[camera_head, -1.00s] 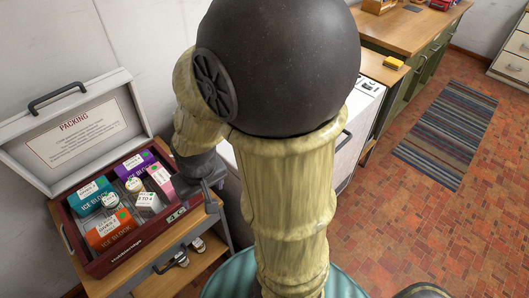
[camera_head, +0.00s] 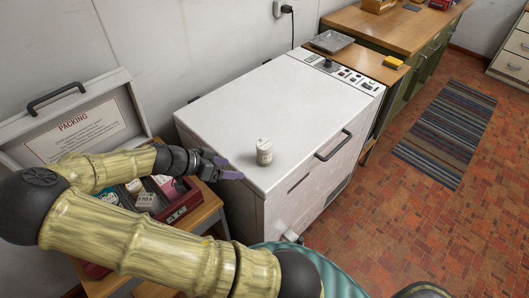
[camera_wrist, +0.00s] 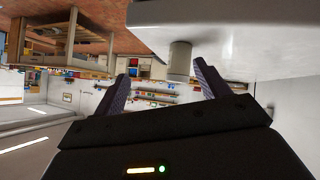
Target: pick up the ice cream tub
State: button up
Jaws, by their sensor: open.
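A small white tub (camera_head: 264,152) with print on its side, which I take for the ice cream tub, stands upright near the front-left edge of the white chest's lid (camera_head: 262,105). My gripper (camera_head: 232,168) is just left of the tub, level with the lid's edge, pointing right toward it. The wrist view is upside down and shows the tub (camera_wrist: 179,60) beyond my open fingers (camera_wrist: 161,70), within the gap between them and nearer the right one. Nothing is held, and the fingers look apart from the tub.
The chest has a black front handle (camera_head: 333,146). A metal tray (camera_head: 332,41) lies behind it. Most of the chest's top is clear.

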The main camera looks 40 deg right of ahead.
aim_at(257, 149)
jog(key=w+r+m+h, duration=0.1)
jog(key=w+r+h, duration=0.1)
jog(key=r, duration=0.1)
jog(key=w+r+m+t+h, duration=0.1)
jog(key=shift+w+a+r+m, duration=0.1)
jog(key=shift+a+r+m, duration=0.1)
jog(key=shift+a+m, duration=0.15)
jog(key=p+x, duration=0.2)
jog(key=x, duration=0.9)
jog(key=shift+d+f, duration=0.35)
jog(key=shift+d, duration=0.1)
jog(key=shift+f+p+x, duration=0.15)
jog(key=shift+p+x, duration=0.3)
jog(key=shift+x, duration=0.85)
jog(key=shift+f+p+x, duration=0.15)
jog(key=shift+p+x, duration=0.3)
jog(key=shift+x, duration=0.85)
jog(key=shift+a, duration=0.1)
